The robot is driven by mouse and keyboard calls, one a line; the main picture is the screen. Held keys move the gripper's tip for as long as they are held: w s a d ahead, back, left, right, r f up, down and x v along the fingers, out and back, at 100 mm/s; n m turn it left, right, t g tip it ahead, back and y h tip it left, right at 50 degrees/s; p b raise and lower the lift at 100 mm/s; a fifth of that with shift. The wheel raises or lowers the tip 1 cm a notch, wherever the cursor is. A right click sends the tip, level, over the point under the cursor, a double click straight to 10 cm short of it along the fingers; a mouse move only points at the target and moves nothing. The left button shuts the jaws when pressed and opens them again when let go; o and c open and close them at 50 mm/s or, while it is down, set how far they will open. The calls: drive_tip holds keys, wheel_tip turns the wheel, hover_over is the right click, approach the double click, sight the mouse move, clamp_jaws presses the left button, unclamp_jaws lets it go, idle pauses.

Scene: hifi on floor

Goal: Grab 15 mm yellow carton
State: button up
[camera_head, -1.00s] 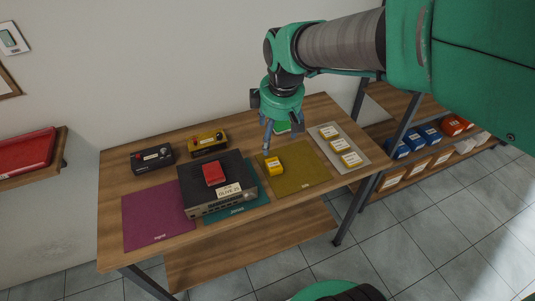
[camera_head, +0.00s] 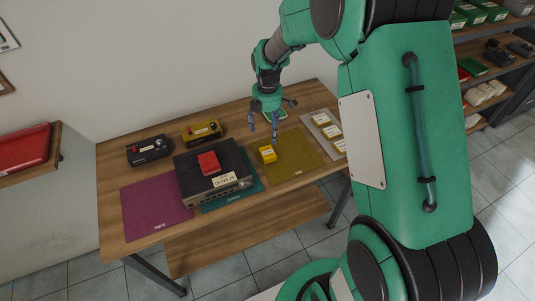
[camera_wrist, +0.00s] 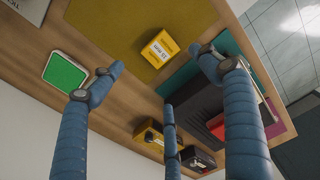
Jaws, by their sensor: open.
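The small yellow carton (camera_head: 267,154) has a white label and sits on the left part of an olive mat (camera_head: 295,165). In the wrist view the carton (camera_wrist: 160,50) shows a label that seems to read "15 MM". My gripper (camera_head: 264,130) is above and just behind the carton, pointing down. In the wrist view my gripper (camera_wrist: 158,76) has its three blue fingers spread with nothing between them, and the carton lies beyond the fingertips, apart from them.
A black hi-fi unit (camera_head: 184,162) with a red box (camera_head: 209,163) on top stands left of the carton, on a teal mat (camera_head: 244,196). A grey tray (camera_head: 312,118) holds yellow-labelled boxes at right. A green, white-rimmed item (camera_wrist: 64,73) lies near the fingers. A magenta mat (camera_head: 150,222) is bare.

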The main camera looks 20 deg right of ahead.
hover_over(268, 152)
drive_tip(key=shift+f, duration=4.3)
drive_tip(key=shift+f+b, duration=0.4)
drive_tip(key=shift+f, duration=2.2)
drive_tip(key=c, duration=1.4)
drive_tip(key=shift+o, duration=0.2)
drive_tip(key=shift+r, duration=0.2)
